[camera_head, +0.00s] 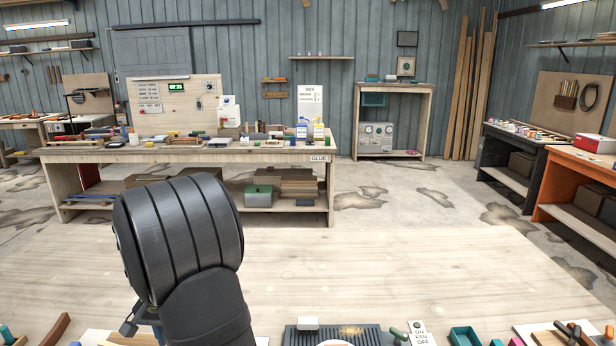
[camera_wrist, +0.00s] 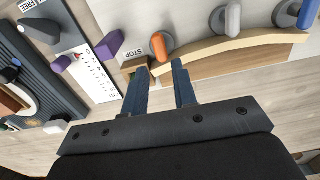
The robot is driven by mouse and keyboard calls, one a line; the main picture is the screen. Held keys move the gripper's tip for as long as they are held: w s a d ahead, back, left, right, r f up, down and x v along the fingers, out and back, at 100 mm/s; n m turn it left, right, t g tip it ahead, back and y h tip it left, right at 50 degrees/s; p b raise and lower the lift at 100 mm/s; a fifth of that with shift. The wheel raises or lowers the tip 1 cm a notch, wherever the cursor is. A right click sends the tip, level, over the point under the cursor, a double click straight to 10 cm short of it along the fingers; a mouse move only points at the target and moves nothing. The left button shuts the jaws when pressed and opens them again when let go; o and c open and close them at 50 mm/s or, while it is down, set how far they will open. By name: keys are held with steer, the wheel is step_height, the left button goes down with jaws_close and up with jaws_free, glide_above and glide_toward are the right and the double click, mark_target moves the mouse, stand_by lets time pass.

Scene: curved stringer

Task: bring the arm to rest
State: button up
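My gripper (camera_wrist: 163,66) shows in the wrist view with its two dark fingers apart and nothing visible between them. Past the fingertips lies a curved wooden strip (camera_wrist: 235,44) on a wooden form. A small block marked STOP (camera_wrist: 134,66) sits at the strip's left end, close to the left fingertip in the picture; I cannot tell whether they touch. In the head view my dark arm stands at the lower left, over the pale bench, and hides most of the gripper.
Clamps with orange (camera_wrist: 159,45), grey (camera_wrist: 233,19) and blue (camera_wrist: 305,14) handles line the strip. A labelled white card (camera_wrist: 92,72) and a dark ribbed panel (camera_wrist: 30,75) lie left. A teal tray (camera_head: 465,336) is at the front right. The bench's middle (camera_head: 400,270) is clear.

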step_height(320, 180, down, 6)
steer(key=shift+r, duration=0.25)
steer(key=shift+f, duration=0.35)
steer(key=n, duration=0.6)
steer(key=shift+r+n, duration=0.1)
steer(key=shift+n, duration=0.3)
steer(key=shift+o, duration=0.3)
steer(key=shift+o, duration=1.1)
step_height(320, 180, up, 17)
steer(key=m, duration=0.5)
step_height(320, 180, down, 17)
steer(key=shift+f, duration=0.1)
